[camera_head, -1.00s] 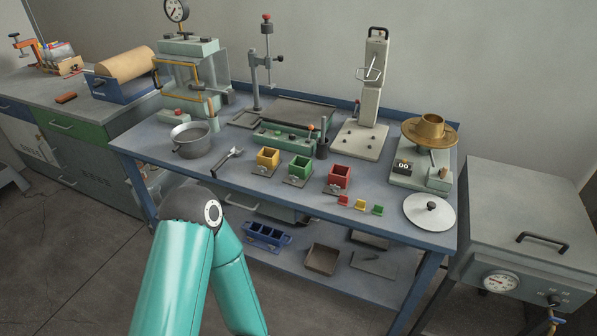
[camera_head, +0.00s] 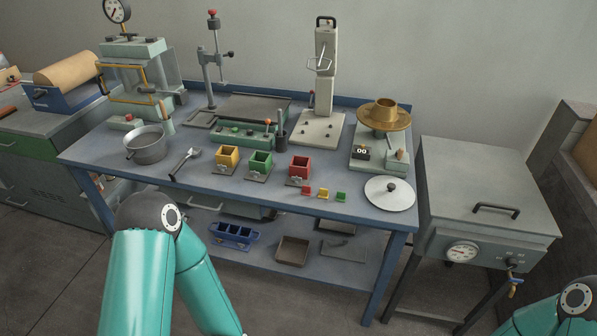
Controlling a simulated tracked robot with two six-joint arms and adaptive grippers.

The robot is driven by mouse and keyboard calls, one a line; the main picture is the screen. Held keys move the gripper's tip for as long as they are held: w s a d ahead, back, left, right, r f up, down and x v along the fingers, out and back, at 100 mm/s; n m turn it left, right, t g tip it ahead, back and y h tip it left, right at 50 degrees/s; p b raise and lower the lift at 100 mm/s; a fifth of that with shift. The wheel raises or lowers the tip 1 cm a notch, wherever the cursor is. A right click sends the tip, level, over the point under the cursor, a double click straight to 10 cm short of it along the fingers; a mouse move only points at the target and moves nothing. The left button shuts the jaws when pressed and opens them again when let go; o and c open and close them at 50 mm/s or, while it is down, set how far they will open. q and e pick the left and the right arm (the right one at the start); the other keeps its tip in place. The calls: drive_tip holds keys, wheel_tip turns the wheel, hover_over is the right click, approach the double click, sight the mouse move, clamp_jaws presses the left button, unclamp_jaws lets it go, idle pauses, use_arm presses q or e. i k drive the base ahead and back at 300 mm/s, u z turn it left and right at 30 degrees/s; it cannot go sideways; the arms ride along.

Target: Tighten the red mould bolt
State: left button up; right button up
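The red mould (camera_head: 300,167) is an open cube on a small base plate, near the front edge of the blue bench (camera_head: 230,184). Its bolt is too small to make out clearly. A yellow mould (camera_head: 228,157) and a green mould (camera_head: 260,164) stand to its left in a row. Small red (camera_head: 307,191), yellow (camera_head: 323,194) and green (camera_head: 341,197) blocks lie to its right. My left arm's teal links show at the lower left and my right arm's at the lower right corner. Neither gripper is in view.
A metal pot (camera_head: 147,145) and a scoop (camera_head: 185,163) stand left of the moulds. A round metal lid (camera_head: 390,193) lies at the right front corner. A grey oven-like box (camera_head: 488,195) stands right of the bench. The lower shelf holds a blue tray (camera_head: 233,236).

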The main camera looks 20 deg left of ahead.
sight(300, 165)
drive_tip(key=z, duration=1.9)
drive_tip(key=i, duration=0.1)
drive_tip(key=u, duration=2.9)
drive_tip(key=k, duration=0.7)
drive_tip(key=z, duration=0.3)
drive_tip(key=i, duration=1)
drive_tip(key=z, duration=0.1)
